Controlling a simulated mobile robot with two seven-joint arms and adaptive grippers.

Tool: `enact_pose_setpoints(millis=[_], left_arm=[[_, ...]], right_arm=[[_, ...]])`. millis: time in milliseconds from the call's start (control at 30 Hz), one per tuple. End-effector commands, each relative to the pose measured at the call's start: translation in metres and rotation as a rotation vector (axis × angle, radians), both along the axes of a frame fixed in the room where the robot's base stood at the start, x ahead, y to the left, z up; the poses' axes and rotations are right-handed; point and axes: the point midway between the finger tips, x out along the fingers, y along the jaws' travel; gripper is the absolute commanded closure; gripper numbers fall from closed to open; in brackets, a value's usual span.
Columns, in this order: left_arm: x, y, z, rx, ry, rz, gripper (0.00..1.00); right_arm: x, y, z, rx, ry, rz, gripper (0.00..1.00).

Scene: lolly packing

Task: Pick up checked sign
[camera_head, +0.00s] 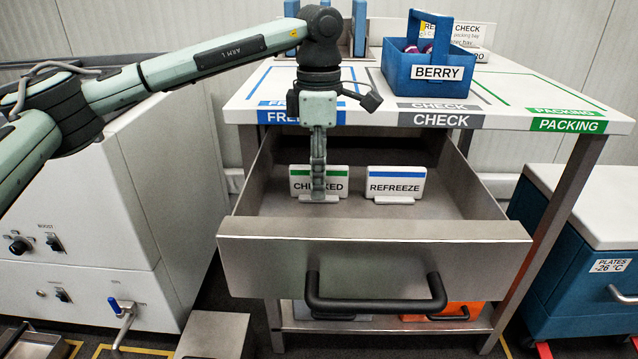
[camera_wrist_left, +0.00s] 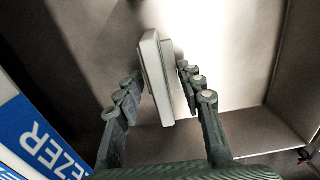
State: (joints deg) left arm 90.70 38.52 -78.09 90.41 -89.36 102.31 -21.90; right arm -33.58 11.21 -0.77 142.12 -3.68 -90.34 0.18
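The checked sign (camera_head: 340,184), white with a green top stripe, stands upright in the open drawer (camera_head: 375,256). My left gripper (camera_head: 318,190) points straight down at it and hides the middle of its lettering. In the left wrist view the sign (camera_wrist_left: 152,72) shows edge-on between the fingers of my left gripper (camera_wrist_left: 160,76). The fingers are spread, with a gap visible on each side of the sign. My right gripper is in neither view.
A refreeze sign (camera_head: 396,184) with a blue stripe stands to the right in the same drawer. The table top (camera_head: 375,82) with its coloured labels overhangs the drawer's back. A blue BERRY crate (camera_head: 416,67) stands on the table.

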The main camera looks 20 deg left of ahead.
Motion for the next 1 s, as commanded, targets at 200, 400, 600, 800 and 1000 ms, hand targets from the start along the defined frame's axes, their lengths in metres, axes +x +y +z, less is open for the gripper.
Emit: enact_pose_setpoints(millis=[200,400,600,800,1000], left_arm=[[0.0,0.0,0.0001,0.0,0.0,0.0,0.62],[0.0,0.0,-0.0025,0.0,0.0,0.0,0.62],[0.0,-0.0001,-0.0045,0.0,0.0,0.0,0.62],[-0.0001,-0.0001,-0.0044,0.0,0.0,0.0,0.62],[0.0,-0.0001,-0.0044,0.0,0.0,0.0,0.82]], right_arm=[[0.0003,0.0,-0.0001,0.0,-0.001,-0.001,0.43],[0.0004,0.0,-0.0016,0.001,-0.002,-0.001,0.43],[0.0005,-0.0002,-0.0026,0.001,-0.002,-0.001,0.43],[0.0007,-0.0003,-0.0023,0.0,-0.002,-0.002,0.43],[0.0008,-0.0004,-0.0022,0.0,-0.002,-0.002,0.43]])
